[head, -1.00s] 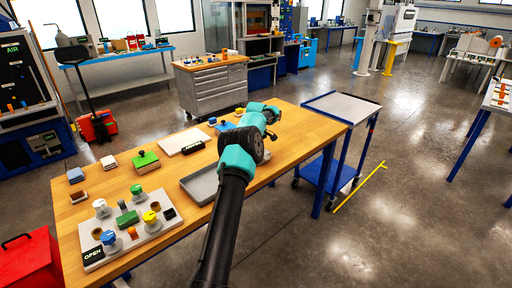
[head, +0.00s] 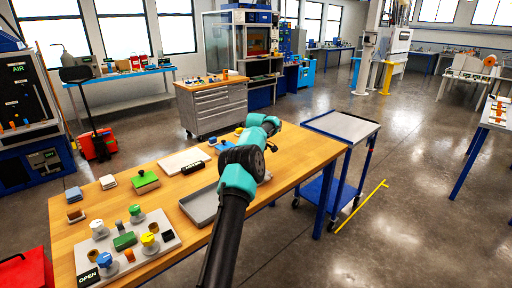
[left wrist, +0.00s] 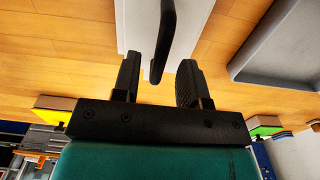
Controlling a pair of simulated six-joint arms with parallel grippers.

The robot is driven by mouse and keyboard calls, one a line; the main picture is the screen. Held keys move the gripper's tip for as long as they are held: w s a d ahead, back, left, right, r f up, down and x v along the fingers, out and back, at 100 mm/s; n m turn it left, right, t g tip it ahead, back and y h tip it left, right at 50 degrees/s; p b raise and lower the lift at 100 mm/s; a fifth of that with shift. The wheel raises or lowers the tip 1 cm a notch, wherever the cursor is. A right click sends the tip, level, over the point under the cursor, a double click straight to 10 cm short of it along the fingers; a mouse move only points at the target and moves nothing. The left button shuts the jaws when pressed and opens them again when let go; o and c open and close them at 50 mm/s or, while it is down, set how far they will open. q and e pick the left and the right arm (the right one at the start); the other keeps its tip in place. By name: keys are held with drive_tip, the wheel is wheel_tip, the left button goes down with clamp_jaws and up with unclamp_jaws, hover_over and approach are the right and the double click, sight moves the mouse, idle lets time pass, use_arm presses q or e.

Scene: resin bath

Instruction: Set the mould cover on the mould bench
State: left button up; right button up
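A white piece with a black bar handle (left wrist: 164,40) lies below my left gripper (left wrist: 157,80) in the left wrist view; it looks like the mould cover. My left gripper is open, with the handle's end between its two fingers and gaps on both sides. In the head view my arm reaches over the wooden bench and hides the gripper; only a pale edge (head: 266,177) shows beside the arm. I cannot tell which surface is the mould bench. My right gripper is not in view.
A grey tray (head: 197,209) lies left of my arm, also in the wrist view (left wrist: 262,68). A white board (head: 183,161), a green block (head: 145,181) and a knob panel (head: 158,250) stand farther left. A wheeled cart (head: 345,126) with a bare top stands right.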

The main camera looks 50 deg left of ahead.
use_arm(q)
wheel_tip(320, 180, up, 8)
idle(0.4)
drive_tip(key=shift+f, duration=0.15)
